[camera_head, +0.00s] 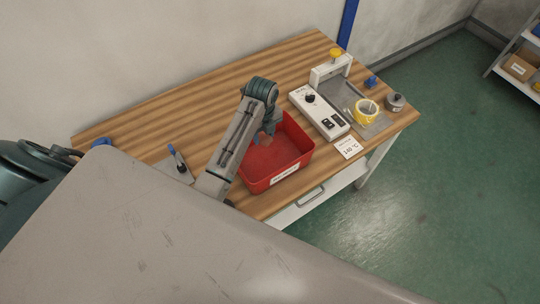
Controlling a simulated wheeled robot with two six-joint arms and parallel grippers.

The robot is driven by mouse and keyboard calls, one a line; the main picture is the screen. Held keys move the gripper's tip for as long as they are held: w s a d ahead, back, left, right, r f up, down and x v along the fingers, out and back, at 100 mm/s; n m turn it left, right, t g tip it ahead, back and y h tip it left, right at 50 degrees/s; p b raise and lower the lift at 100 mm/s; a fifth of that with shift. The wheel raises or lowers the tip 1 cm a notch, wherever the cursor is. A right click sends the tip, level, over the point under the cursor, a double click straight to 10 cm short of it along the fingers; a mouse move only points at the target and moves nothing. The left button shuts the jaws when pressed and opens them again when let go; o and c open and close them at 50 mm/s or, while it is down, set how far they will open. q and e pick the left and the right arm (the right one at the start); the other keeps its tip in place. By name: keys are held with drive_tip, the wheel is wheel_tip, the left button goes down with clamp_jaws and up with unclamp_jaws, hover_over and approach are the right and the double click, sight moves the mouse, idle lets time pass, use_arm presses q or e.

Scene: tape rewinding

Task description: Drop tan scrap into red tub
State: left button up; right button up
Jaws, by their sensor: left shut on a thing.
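The red tub (290,170) stands on the wooden table near its front edge, with a white label on its front wall. My left gripper (266,134) points down over the back left part of the tub. It is shut on the tan scrap (263,139), of which only a small bit shows below the jaws. My arm link hides the tub's left side. I cannot tell how far the scrap is above the tub's floor. My right gripper is not in view.
A white device with knobs (318,115) stands right of the tub. A yellow tape roll (366,111) and a grey round weight (395,102) are at the table's right end. A blue-handled tool (177,158) lies to the left. The table's back left is clear.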

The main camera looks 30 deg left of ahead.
use_arm(q)
drive_tip(key=shift+w+a+f, duration=0.1)
drive_tip(key=shift+w+f, duration=0.1)
drive_tip(key=shift+f, duration=0.55)
drive_tip(key=shift+s+r, duration=0.1)
drive_tip(key=o, duration=1)
drive_tip(key=shift+r, duration=0.1)
